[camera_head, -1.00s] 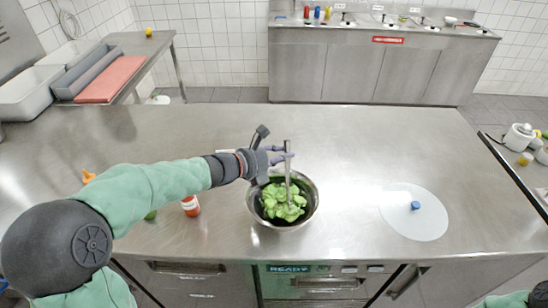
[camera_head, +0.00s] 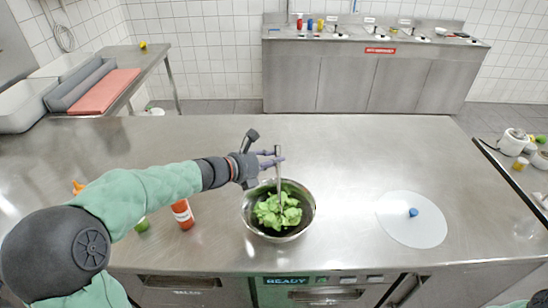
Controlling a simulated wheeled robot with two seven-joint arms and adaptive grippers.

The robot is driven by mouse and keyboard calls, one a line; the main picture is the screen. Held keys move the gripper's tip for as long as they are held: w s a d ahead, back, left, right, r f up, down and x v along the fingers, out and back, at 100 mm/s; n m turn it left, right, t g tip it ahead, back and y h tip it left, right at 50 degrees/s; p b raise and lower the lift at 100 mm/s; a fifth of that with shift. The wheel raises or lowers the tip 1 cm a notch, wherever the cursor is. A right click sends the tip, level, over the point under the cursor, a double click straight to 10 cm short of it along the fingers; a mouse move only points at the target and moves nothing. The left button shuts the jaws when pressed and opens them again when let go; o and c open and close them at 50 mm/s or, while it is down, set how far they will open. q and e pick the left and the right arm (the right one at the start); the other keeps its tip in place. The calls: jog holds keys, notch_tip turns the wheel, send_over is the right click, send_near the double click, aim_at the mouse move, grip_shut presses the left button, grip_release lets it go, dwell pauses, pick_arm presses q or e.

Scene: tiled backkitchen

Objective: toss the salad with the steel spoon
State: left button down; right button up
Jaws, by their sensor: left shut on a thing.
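A steel bowl (camera_head: 249,218) with green leafy salad (camera_head: 276,211) stands near the front edge of the steel counter. My left gripper (camera_head: 277,157) is above the back rim of the bowl, shut on the upright steel spoon (camera_head: 278,180). The spoon's handle sticks up between the fingers. Its lower end reaches down to the leaves, which hide its tip. My right gripper is not in view.
A red bottle (camera_head: 182,214) and a green item (camera_head: 142,225) stand left of the bowl, close to my left arm. A round translucent lid (camera_head: 440,225) with a blue knob lies to the right. The counter behind the bowl is clear.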

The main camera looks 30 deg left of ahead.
pick_arm(q)
jog(key=shift+s, duration=0.15)
jog(key=shift+r, duration=0.1)
notch_tip(320, 180, up, 14)
jog(key=p, duration=1)
dwell(0.5)
